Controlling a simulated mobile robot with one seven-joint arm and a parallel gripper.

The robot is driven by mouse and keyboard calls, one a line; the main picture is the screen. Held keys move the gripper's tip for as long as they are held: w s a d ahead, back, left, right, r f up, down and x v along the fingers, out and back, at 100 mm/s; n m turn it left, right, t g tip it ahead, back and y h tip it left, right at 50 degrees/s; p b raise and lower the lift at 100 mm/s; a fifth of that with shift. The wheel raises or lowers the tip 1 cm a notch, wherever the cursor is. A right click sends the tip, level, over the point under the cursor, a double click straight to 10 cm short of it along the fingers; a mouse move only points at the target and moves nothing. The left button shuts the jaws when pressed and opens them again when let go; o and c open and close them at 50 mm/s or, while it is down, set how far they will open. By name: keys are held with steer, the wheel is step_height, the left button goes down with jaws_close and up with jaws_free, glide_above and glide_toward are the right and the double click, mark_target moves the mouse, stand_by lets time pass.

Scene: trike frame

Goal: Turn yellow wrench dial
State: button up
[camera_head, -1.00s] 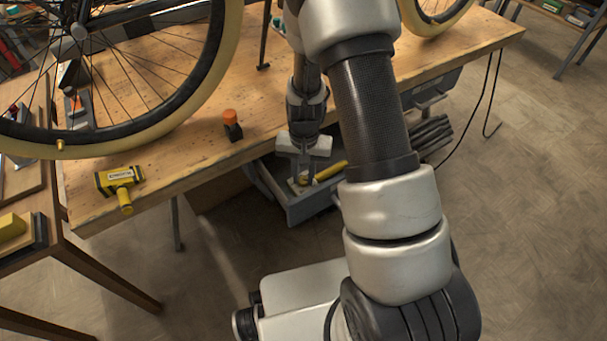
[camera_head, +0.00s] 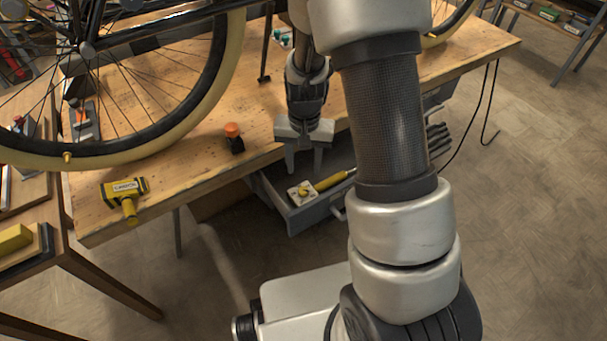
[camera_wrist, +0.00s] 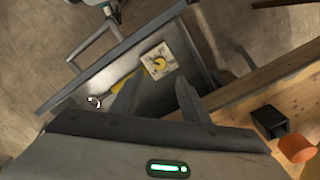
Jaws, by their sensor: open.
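A yellow wrench (camera_head: 334,181) lies in the open grey drawer below the bench edge. At its left end is a pale square plate with a round yellow dial (camera_head: 302,192). In the wrist view the dial (camera_wrist: 157,64) lies beyond my fingertips, and part of the yellow handle (camera_wrist: 122,79) shows beside the left finger. My gripper (camera_head: 304,168) is open and empty, pointing down above the drawer (camera_head: 303,219). The fingers appear apart from the plate. In the wrist view my gripper (camera_wrist: 157,92) has its fingers spread wide. The dial's exact setting is too small to read.
The wooden bench (camera_head: 190,165) edge runs close to my gripper. A bicycle wheel (camera_head: 190,125) is at left. Floor in front of the drawer is open.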

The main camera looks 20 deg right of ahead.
step_height(320, 180, up, 8)
steer(key=p, duration=0.1)
steer(key=shift+s, duration=0.1)
stand_by(0.4)
steer(key=s+r+n+t, duration=0.15)
steer(key=s+r, duration=0.25)
steer(key=r, duration=0.4)
steer(key=s+r+n+t, duration=0.15)
steer(key=s+r, duration=0.25)
steer(key=r, duration=0.4)
steer(key=s+r+n+t, duration=0.2)
steer(key=s+r+t, duration=0.1)
steer(key=s+r, duration=0.55)
step_height(320, 180, up, 17)
steer(key=s+p, duration=0.1)
steer(key=p, duration=1.8)
steer(key=shift+s+g, duration=0.2)
steer(key=shift+g, duration=0.1)
steer(key=shift+f, duration=0.15)
